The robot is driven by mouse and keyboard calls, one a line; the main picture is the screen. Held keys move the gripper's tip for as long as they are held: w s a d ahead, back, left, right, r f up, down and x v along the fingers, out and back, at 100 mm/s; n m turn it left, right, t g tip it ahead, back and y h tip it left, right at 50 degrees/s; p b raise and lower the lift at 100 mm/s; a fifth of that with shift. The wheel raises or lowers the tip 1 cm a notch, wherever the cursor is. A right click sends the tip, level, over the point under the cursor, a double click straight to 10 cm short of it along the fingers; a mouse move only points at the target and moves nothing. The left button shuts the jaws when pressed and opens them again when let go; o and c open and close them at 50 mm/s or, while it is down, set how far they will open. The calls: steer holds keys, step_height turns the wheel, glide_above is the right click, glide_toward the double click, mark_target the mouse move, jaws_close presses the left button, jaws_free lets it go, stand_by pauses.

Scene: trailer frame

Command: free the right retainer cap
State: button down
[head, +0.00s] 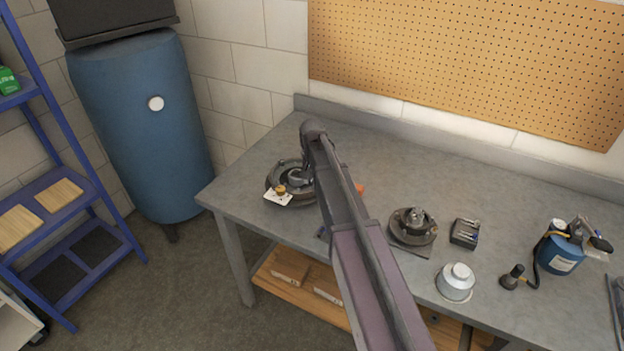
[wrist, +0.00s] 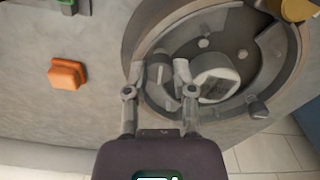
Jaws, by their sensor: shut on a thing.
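A round, dark brake assembly (wrist: 138,42) fills the upper right of the wrist view; in the head view it lies at the bench's left end (head: 272,184). My gripper (wrist: 159,73) is over its rim side, with one finger on each side of a small grey piece (wrist: 158,71). The fingers are shut on this piece, which looks like a retainer cap; I cannot tell whether it is seated or loose. A pale round hub (wrist: 217,84) with a dark opening is just right of the right finger. In the head view my arm hides part of the assembly and my fingertips.
An orange block (wrist: 67,74) lies left of my gripper on the bench (head: 375,160). A white tag (head: 278,198) and a yellow piece (head: 281,189) are by the assembly. A second hub (head: 414,227), black box (head: 465,233), silver canister (head: 456,281) and blue canister (head: 560,252) stand further right.

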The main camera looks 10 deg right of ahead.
steer(key=n, duration=0.8)
steer(key=shift+a+n, duration=0.1)
steer(key=shift+n, duration=0.2)
steer(key=n, duration=0.3)
steer(key=shift+n, duration=0.3)
steer(key=n, duration=0.4)
steer(key=shift+c, duration=2.2)
jaws_free()
steer(key=shift+m, duration=0.3)
